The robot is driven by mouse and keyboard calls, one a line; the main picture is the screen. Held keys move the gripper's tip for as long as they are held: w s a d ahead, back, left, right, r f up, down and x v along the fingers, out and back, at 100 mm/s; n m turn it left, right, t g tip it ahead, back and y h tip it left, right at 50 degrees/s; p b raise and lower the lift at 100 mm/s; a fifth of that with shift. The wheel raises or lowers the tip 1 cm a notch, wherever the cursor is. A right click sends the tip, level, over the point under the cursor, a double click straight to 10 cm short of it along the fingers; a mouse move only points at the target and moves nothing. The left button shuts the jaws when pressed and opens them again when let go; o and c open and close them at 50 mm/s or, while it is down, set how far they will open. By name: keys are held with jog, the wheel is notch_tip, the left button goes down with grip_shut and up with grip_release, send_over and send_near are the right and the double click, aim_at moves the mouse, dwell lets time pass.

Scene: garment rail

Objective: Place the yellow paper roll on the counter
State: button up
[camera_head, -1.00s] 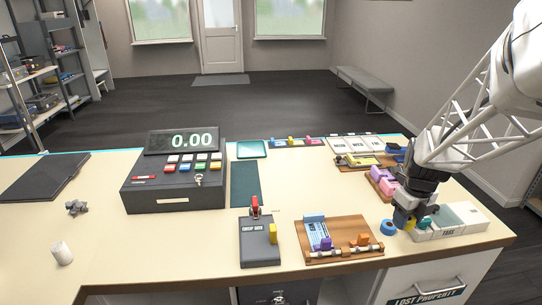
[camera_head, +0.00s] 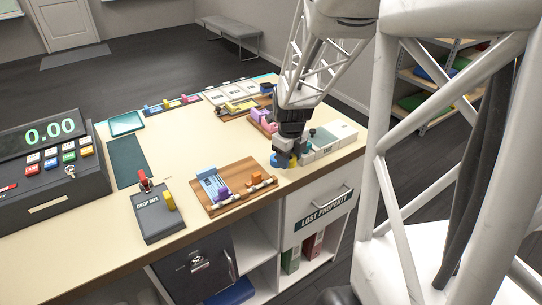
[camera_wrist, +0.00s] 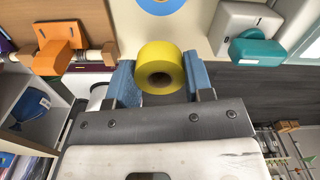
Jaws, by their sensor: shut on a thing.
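The yellow paper roll (camera_wrist: 165,55) is between the two blue-padded fingers of my gripper (camera_wrist: 162,82) in the wrist view, with its hole facing the camera. My gripper is shut on it. In the head view, my gripper (camera_head: 289,160) is low at the right front part of the cream counter (camera_head: 205,130), beside a blue ring-shaped roll (camera_head: 275,160). The fingers mostly hide the yellow roll there. I cannot tell whether the roll touches the counter top.
Pink and purple items (camera_head: 262,118) sit behind. Bare counter lies mid-left.

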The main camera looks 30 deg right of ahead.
aim_at(288, 174)
jog(key=shift+f, duration=2)
jog(key=shift+f, duration=0.1)
jog(key=o, duration=0.9)
notch_tip(288, 174, up, 12)
jog(key=shift+r, duration=0.15)
jog(key=shift+a, duration=0.1)
